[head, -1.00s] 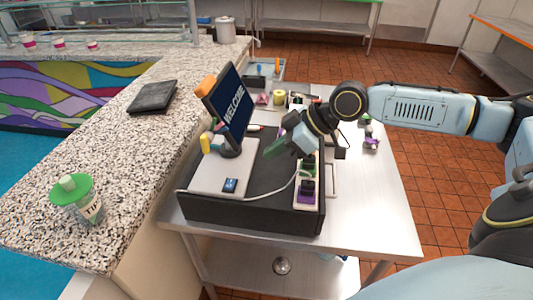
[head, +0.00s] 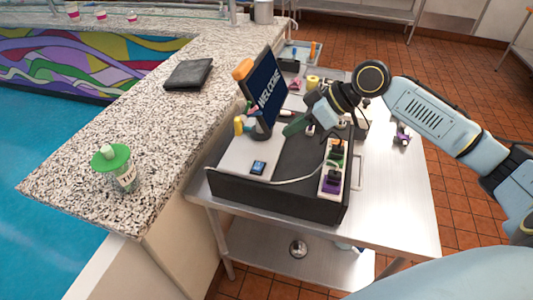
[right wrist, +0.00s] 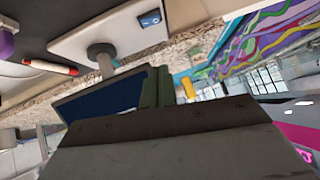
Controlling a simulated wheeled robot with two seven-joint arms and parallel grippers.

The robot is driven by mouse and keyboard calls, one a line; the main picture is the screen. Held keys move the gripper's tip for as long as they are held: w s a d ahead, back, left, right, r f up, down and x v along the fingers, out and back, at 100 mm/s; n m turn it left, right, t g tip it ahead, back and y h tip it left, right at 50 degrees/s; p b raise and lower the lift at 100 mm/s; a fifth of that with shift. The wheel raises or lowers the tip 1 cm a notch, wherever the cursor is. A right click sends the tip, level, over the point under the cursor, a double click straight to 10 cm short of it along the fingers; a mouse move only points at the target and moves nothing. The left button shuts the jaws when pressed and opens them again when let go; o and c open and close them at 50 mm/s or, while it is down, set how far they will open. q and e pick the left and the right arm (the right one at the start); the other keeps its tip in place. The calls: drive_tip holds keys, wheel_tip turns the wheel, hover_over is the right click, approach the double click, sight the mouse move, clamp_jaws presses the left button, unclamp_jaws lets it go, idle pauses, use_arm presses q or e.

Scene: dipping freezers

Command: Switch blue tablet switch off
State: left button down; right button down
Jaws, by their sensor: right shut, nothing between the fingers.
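The tablet (head: 268,88) stands tilted on a post, with a dark blue "WELCOME" screen. Below it, a small blue rocker switch (head: 258,168) sits on the white base plate; it also shows in the right wrist view (right wrist: 150,19). I cannot tell its on or off position. My right gripper (head: 290,131) is shut and empty, its green fingers just right of the tablet's post and above the black box, apart from the switch. The fingers (right wrist: 156,88) also show in the right wrist view, in front of the tablet (right wrist: 100,102). My left gripper is not in view.
A power strip (head: 330,181) with plugs and a white cable lies on the black box (head: 270,197), right of the switch. The granite counter (head: 150,110) holds a green-lidded cup (head: 115,165) and a black folder (head: 188,73).

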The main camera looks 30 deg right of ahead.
drive_tip(key=p, duration=0.2)
hover_over(262, 166)
wheel_tip(262, 166, down, 7)
drive_tip(key=shift+f, duration=0.1)
drive_tip(key=shift+s+f, duration=0.2)
drive_tip(key=shift+f, duration=1)
drive_tip(key=shift+s+a+f, duration=0.1)
drive_tip(key=shift+f, duration=0.5)
